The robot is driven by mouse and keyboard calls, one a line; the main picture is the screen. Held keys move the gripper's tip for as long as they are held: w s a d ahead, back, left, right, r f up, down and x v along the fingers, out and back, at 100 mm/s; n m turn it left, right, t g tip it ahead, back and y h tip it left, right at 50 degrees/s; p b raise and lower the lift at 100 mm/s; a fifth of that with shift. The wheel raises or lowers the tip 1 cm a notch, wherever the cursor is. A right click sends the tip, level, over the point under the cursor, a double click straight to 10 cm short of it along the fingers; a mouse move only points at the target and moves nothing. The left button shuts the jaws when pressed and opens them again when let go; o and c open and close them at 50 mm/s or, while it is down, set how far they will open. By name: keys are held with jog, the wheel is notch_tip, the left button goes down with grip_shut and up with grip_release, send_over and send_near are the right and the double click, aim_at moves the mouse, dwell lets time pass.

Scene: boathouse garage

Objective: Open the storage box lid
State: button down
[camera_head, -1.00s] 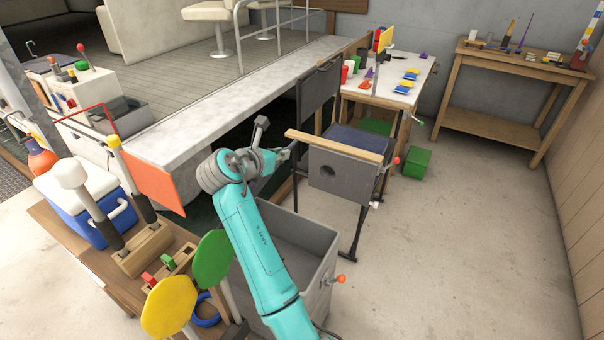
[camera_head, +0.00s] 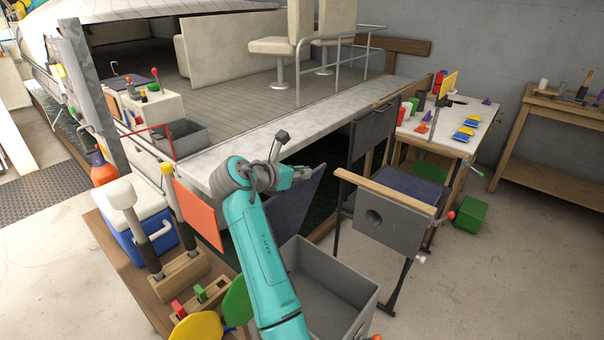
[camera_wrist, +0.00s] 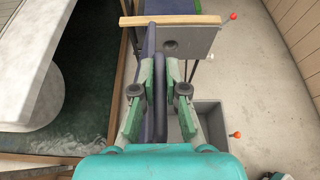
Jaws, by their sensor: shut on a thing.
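The grey storage box (camera_head: 352,325) stands on the floor at the lower middle of the head view, its inside exposed. It also shows in the wrist view (camera_wrist: 211,118), right of the fingers. A dark blue panel, which looks like its lid (camera_head: 302,208), stands steeply tilted up at the box's far left side. My gripper (camera_head: 300,173) is at the panel's upper edge. In the wrist view my gripper (camera_wrist: 160,80) has its green-grey fingers on both sides of a dark blue edge and is shut on it. My arm hides part of the box and the panel's hinge side.
A grey panel with a round hole and wooden bar (camera_head: 380,222) stands close right of my gripper. A white ledge (camera_head: 250,150) runs behind. A wooden bench with a blue cooler (camera_head: 138,240) is at left. Open floor lies at right (camera_head: 500,280).

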jog(key=c, duration=1.2)
grip_release()
jog(key=shift+f, duration=0.1)
notch_tip(320, 180, up, 10)
